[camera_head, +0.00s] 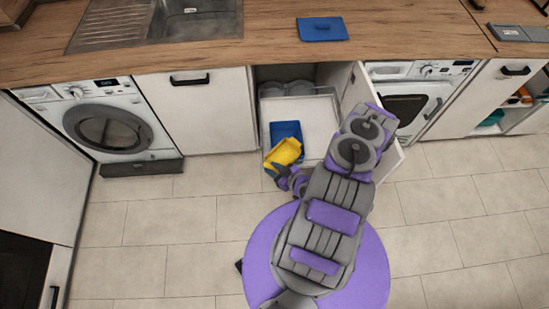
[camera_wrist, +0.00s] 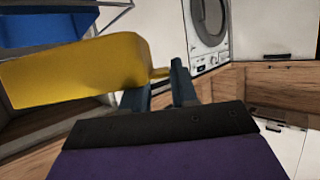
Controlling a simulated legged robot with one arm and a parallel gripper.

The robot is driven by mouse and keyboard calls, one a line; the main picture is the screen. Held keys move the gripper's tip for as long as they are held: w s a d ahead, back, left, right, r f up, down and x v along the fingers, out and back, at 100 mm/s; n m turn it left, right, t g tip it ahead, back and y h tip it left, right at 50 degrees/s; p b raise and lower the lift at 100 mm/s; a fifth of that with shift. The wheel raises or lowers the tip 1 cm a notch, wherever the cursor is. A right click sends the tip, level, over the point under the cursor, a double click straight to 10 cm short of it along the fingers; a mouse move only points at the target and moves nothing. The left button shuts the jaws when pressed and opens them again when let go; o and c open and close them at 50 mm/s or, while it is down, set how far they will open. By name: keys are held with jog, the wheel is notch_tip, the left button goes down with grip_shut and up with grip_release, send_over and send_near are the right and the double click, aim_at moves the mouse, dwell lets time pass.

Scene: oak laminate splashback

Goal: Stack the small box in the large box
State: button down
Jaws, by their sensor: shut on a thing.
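A yellow box (camera_head: 284,151), which looks like the small box, is held tilted at the front of the open cabinet. My gripper (camera_head: 278,170) is shut on its edge. In the wrist view, the gripper fingers (camera_wrist: 165,88) pinch the right end of the yellow box (camera_wrist: 75,72). A blue box (camera_head: 286,129), which looks like the large box, sits on the white pull-out shelf (camera_head: 313,112) just behind the yellow box, partly covered by it. The blue box also shows at the top left of the wrist view (camera_wrist: 45,25).
The cabinet door (camera_head: 352,92) stands open at the right, close to my arm. Grey round items (camera_head: 285,90) are at the back of the cabinet. A flat blue object (camera_head: 322,29) lies on the wooden counter (camera_head: 255,40). The tiled floor at left is clear.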

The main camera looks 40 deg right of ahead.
aim_at(285, 147)
jog(key=shift+s+r+n+g+y, duration=0.3)
jog(key=shift+s+r+n+y, duration=0.5)
jog(key=shift+s+n+y, duration=0.25)
jog(key=s+d+n+g+y, duration=0.2)
jog(key=s+d+n+y, duration=0.1)
jog(key=s+d, duration=0.1)
jog(key=w+d+b, duration=0.1)
jog(key=w+d, duration=0.1)
jog(key=w, duration=0.2)
jog(key=w+d+f+b, duration=0.1)
jog(key=w+d, duration=0.2)
jog(key=w, duration=0.1)
jog(key=w+d+f+b, duration=0.1)
jog(key=w+d, duration=0.1)
jog(key=w, duration=0.2)
jog(key=shift+w+d+f+b, duration=0.1)
jog(key=shift+w+d+b, duration=0.2)
jog(key=shift+w+b, duration=0.05)
jog(key=shift+f+b, duration=0.6)
jog(key=shift+f, duration=1.15)
jog(key=shift+f, duration=0.4)
